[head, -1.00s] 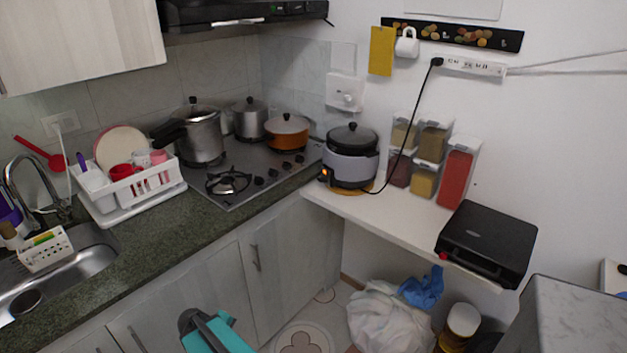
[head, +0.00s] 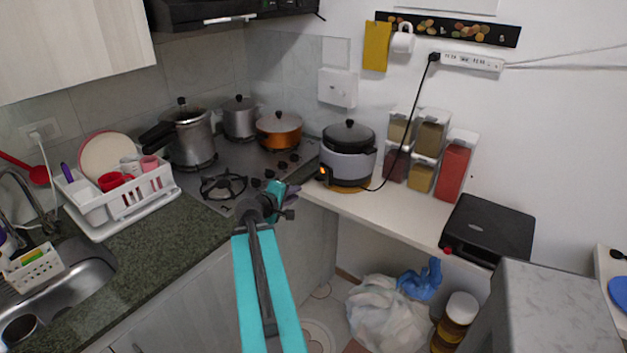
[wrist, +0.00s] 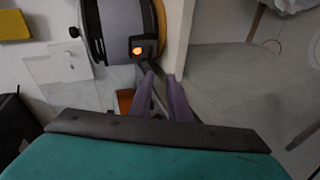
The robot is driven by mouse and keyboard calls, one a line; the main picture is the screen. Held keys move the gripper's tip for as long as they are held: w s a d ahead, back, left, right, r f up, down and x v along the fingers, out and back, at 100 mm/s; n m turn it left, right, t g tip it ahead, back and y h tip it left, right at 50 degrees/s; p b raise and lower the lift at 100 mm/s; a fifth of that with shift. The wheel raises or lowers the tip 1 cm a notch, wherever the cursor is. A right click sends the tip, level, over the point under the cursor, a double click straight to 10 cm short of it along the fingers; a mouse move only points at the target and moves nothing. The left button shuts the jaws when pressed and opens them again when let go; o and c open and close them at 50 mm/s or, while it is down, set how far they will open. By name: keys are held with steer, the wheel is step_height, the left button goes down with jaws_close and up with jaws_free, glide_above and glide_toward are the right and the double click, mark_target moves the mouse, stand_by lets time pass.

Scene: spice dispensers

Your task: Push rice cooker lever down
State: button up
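The rice cooker (head: 348,166) has a pale body and a dark lid and stands on the white shelf's left end. Its black switch panel (head: 325,177) with a glowing orange light faces my arm. In the wrist view the cooker (wrist: 115,28) appears turned sideways at the top, with the orange light (wrist: 137,51) just beyond my fingertips. The lever itself is too small to make out. My gripper (head: 284,191) is left of and slightly below the panel, apart from it in the head view. In the wrist view its purple fingers (wrist: 159,76) are slightly apart, with no object seen held.
The stove (head: 225,187) with several pots lies left of the cooker. Spice dispensers (head: 425,160) stand to its right, and a black appliance (head: 487,229) sits farther right. A black power cord (head: 409,125) runs up from the cooker to the power strip (head: 471,62).

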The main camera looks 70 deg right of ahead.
mark_target(317, 179)
steer(key=shift+s+d+r, duration=0.2)
steer(key=shift+d+r, duration=0.05)
steer(key=shift+r, duration=0.25)
steer(key=shift+s+d+r, duration=0.15)
steer(key=shift+d+r, duration=0.05)
steer(key=shift+r, duration=0.25)
steer(key=shift+d, duration=0.15)
steer(key=shift+p+x, duration=2.05)
steer(key=shift+x, duration=4.75)
steer(key=shift+s+d+r, duration=0.1)
jaws_close()
